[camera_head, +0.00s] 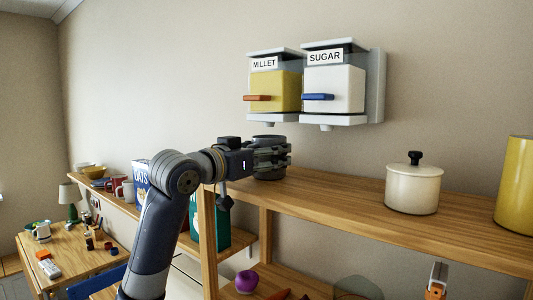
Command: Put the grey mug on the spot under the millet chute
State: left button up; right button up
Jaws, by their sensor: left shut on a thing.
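The dark grey mug (269,174) is upright at the left end of the wooden shelf, below the millet dispenser (288,90). My left gripper (274,155) reaches in from the left and is shut on the mug, hiding much of its side. The millet chute (269,124) is the small spout under the dispenser, above the mug with a gap between. I cannot tell whether the mug's base touches the shelf. The spot under the chute is not distinguishable.
The sugar dispenser (335,90) hangs right of the millet one. A cream lidded pot (412,188) and a yellow container (515,180) stand farther right on the shelf (340,195). The shelf between mug and pot is clear. A cluttered table (70,255) is at lower left.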

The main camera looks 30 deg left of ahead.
pick_arm(q)
jog(key=o, duration=1.3)
jog(key=shift+w+f, duration=0.15)
jog(key=shift+f, duration=0.05)
pick_arm(e)
jog(key=shift+w+d, duration=0.25)
pick_arm(q)
jog(key=shift+r, duration=0.25)
jog(key=shift+s+f, duration=0.15)
jog(key=shift+s, duration=0.2)
jog(key=s+b, duration=0.1)
jog(key=s, duration=0.2)
jog(key=s+b, duration=0.2)
jog(key=s, duration=0.2)
jog(key=s+a+b, duration=0.1)
jog(key=s, duration=0.3)
jog(key=shift+s, duration=0.2)
pick_arm(e)
jog(key=f, duration=0.4)
jog(key=shift+a+f, duration=0.3)
